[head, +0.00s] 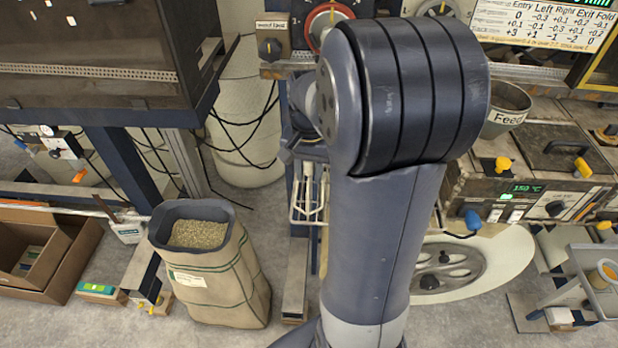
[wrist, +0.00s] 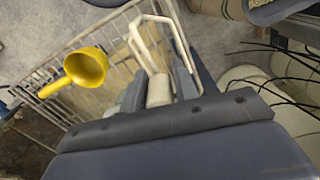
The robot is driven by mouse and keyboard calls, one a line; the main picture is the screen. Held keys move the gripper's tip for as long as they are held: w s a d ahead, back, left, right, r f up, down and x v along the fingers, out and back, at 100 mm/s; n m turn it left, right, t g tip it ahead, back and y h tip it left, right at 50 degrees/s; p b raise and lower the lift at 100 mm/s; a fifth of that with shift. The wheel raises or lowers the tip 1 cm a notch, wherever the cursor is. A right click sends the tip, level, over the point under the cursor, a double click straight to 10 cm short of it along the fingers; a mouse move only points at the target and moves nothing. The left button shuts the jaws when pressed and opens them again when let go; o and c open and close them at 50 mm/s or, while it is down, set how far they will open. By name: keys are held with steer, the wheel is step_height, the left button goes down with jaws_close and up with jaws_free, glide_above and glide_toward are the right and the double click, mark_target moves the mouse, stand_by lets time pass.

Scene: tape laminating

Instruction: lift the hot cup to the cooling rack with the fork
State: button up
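The fork, a pale wire frame, shows in the head view (head: 308,200) pointing down, left of my arm. In the wrist view its prongs (wrist: 152,18) reach away from me, and its thick cream handle (wrist: 159,91) sits between the grey fingers of my gripper (wrist: 158,85). The fingers appear shut on the handle; my arm hides most of this from the head camera. A yellow cup-like scoop with a handle (wrist: 86,67) is left of the fork in the wrist view, apart from it. I cannot tell if it is the hot cup. A wire grid (wrist: 60,85), possibly the cooling rack, lies behind it.
A sack of pellets (head: 215,275) stands on the floor at left, with cardboard boxes (head: 45,255) beyond. A machine with a 150 °C display (head: 530,187) and a grey Feed hopper (head: 505,110) stands at right. A small trolley (head: 590,275) is at far right. Cables hang at left.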

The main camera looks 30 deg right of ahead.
jaws_close()
steer(key=shift+r, duration=0.1)
